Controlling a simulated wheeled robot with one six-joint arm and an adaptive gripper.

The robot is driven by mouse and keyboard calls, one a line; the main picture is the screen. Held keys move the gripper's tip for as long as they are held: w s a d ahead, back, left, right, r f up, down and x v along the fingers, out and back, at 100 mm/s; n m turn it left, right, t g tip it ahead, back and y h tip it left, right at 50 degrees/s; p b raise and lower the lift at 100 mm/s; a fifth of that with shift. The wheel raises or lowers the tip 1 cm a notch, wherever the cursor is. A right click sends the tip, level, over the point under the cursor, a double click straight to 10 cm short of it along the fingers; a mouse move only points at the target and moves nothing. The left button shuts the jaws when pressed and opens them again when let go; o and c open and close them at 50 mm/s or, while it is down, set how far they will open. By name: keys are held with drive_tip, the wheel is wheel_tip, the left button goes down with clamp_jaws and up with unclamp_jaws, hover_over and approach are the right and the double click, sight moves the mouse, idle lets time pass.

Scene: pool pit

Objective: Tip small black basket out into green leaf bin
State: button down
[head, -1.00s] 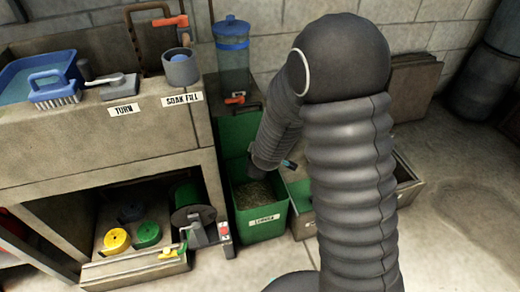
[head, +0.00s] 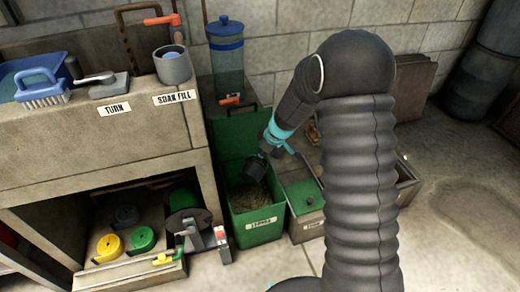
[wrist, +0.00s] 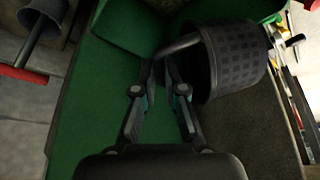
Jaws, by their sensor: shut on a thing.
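The small black basket (wrist: 232,62) has a grid-patterned wall and a side handle (wrist: 180,45). My gripper (wrist: 160,72) is shut on that handle, with the basket to the right of the fingers in the wrist view. In the head view the basket (head: 255,167) hangs over the mouth of the green leaf bin (head: 258,226), below my gripper (head: 268,150). The bin holds dark leafy litter and has a white label on its front. Its green wall (wrist: 95,85) fills much of the wrist view. The basket's inside and exact tilt are hard to tell.
A second bin with a green lid (head: 302,197) stands directly right of the leaf bin. A stone bench (head: 120,140) with a grey pot (head: 172,66) on top stands left. A blue-lidded clear container (head: 227,60) is behind. Open floor lies at the right.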

drive_tip(key=shift+w+d+f+m+g+y, duration=0.1)
drive_tip(key=shift+f+m+g+y, duration=0.05)
drive_tip(key=shift+f+g+y, duration=0.35)
drive_tip(key=shift+w+d+f+m+g+y, duration=0.15)
drive_tip(key=shift+f+g+y, duration=0.1)
drive_tip(key=shift+g, duration=0.35)
drive_tip(key=f+g+y, duration=0.1)
drive_tip(key=g, duration=0.2)
drive_tip(key=shift+a+f+m+y, duration=0.1)
drive_tip(key=shift+f+m+y, duration=0.25)
drive_tip(key=shift+m, duration=0.05)
